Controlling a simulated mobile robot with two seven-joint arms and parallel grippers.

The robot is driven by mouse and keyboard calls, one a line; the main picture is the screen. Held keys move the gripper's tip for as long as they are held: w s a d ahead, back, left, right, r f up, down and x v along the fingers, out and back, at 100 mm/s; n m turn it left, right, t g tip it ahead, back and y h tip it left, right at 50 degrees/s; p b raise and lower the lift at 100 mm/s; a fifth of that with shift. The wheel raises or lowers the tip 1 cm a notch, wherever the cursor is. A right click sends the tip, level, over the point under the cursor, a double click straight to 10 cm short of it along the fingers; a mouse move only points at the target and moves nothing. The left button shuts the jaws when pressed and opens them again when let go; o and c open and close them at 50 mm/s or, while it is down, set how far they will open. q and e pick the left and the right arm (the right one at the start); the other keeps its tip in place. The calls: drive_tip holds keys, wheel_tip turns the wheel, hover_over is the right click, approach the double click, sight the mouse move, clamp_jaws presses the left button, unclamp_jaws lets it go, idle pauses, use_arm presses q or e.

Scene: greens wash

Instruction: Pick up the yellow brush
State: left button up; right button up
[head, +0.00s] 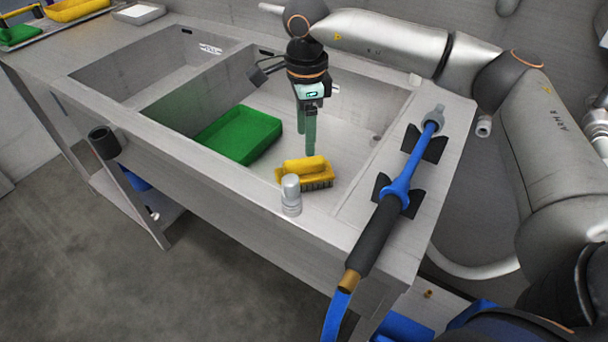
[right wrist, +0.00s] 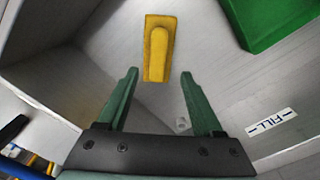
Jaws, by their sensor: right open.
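The yellow brush (head: 306,172) with dark bristles sits at the near right part of the sink basin, bristles down, close to the front wall in the head view. In the right wrist view the yellow brush (right wrist: 159,48) shows from above, ahead of and between the fingertips, not touching them. My right gripper (head: 308,152) hangs over the basin, pointing down, just above and behind the brush in the head view. Its green fingers (right wrist: 160,75) are open with nothing between them. My left gripper is not in view.
A green tray (head: 240,134) lies in the basin left of the brush. A grey-capped cylinder (head: 291,195) stands at the front rim. A blue spray wand (head: 400,187) rests on black holders at the right. A second basin (head: 150,65) is at the left.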

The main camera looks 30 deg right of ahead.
sight(304, 160)
drive_tip(key=f, duration=0.7)
drive_tip(key=shift+s+a+f+b, duration=0.15)
drive_tip(key=shift+a+f+b, duration=0.05)
drive_tip(key=shift+f+b, duration=0.15)
drive_tip(key=shift+c, duration=0.2)
drive_tip(key=shift+r, duration=0.1)
clamp_jaws()
